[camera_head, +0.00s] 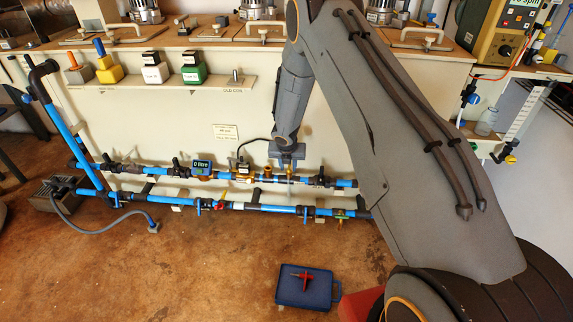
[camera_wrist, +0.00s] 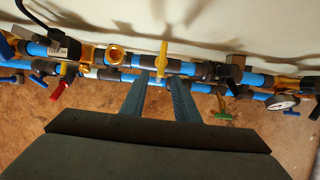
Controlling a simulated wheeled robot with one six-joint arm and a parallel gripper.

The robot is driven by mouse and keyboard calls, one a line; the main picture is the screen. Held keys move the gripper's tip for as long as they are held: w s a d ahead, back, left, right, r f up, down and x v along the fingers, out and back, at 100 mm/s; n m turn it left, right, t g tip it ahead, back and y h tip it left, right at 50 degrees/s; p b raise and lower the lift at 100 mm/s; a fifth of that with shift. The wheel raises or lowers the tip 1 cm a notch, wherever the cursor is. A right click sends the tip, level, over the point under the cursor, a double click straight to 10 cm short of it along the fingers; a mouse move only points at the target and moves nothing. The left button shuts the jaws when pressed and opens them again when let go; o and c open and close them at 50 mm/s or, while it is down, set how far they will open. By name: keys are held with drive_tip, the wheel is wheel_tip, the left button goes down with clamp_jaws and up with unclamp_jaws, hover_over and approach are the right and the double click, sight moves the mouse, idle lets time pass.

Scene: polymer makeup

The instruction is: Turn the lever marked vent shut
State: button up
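My gripper (camera_wrist: 160,77) is open, and its two blue-grey fingers reach toward the blue pipes. In the wrist view a yellow lever (camera_wrist: 162,58) stands upright on the pipe, in line with the gap between the fingertips; I cannot tell whether the fingers touch it. A red lever (camera_wrist: 57,90) hangs at the left and a green handle (camera_wrist: 222,113) at the right. I cannot read a vent mark on any lever. In the head view my gripper (camera_head: 289,176) is down at the upper pipe, right of the brass fittings, and hides part of the pipe.
Two pipe runs (camera_head: 270,208) lie close to the cream cabinet wall (camera_head: 130,115). A gauge (camera_wrist: 282,101) is at the right in the wrist view. A blue case (camera_head: 318,292) with a red tool lies on the brown floor, which is otherwise mostly clear in front.

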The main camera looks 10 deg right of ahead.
sight(289, 166)
drive_tip(key=w, duration=0.1)
drive_tip(key=w+d, duration=0.1)
drive_tip(key=shift+w, duration=0.3)
drive_tip(key=shift+w+f, duration=0.2)
drive_tip(key=shift+b+x, duration=0.4)
drive_tip(key=shift+x, duration=0.9)
